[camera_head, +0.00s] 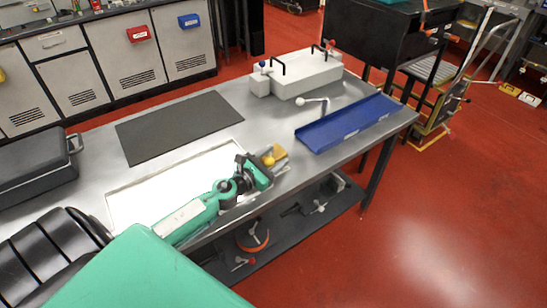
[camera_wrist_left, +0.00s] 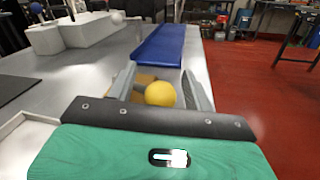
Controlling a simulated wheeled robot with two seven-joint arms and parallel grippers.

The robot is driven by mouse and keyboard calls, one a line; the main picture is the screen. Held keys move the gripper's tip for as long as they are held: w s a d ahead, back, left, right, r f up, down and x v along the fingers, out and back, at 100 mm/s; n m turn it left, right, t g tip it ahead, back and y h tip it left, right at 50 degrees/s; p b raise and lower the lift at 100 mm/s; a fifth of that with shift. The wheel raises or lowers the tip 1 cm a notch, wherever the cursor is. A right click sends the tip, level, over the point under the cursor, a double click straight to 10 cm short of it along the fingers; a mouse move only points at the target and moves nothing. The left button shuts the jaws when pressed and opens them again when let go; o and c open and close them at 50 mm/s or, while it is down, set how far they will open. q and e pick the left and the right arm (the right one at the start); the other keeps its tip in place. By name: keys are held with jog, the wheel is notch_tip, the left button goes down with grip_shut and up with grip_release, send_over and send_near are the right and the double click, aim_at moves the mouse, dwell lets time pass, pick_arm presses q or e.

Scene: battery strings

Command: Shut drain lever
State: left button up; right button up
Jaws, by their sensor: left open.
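A yellow ball knob (camera_head: 268,160) is at my left gripper (camera_head: 277,157), near the front edge of the steel table. In the left wrist view the yellow knob (camera_wrist_left: 160,94) sits between the two grey fingers of my open left gripper (camera_wrist_left: 160,75), with a yellow-brown part below it. I cannot tell whether the fingers touch it; the knob's stem and mount are hidden. A lever with a white ball knob (camera_head: 301,102) stands farther back on the table. No label shows which of these is the drain lever. My right gripper is not in view.
A blue tray (camera_head: 345,123) lies beyond my left gripper. A white box (camera_head: 300,75) with black handles stands at the back. A dark mat (camera_head: 178,126), a white panel (camera_head: 150,190) and a grey case (camera_head: 35,165) occupy the left. Bare steel (camera_head: 265,120) lies between mat and tray.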

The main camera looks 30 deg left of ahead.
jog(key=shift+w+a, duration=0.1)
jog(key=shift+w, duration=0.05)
pick_arm(q)
jog(key=shift+c, duration=0.9)
jog(key=shift+s, duration=0.1)
grip_shut()
jog(key=shift+d, duration=0.1)
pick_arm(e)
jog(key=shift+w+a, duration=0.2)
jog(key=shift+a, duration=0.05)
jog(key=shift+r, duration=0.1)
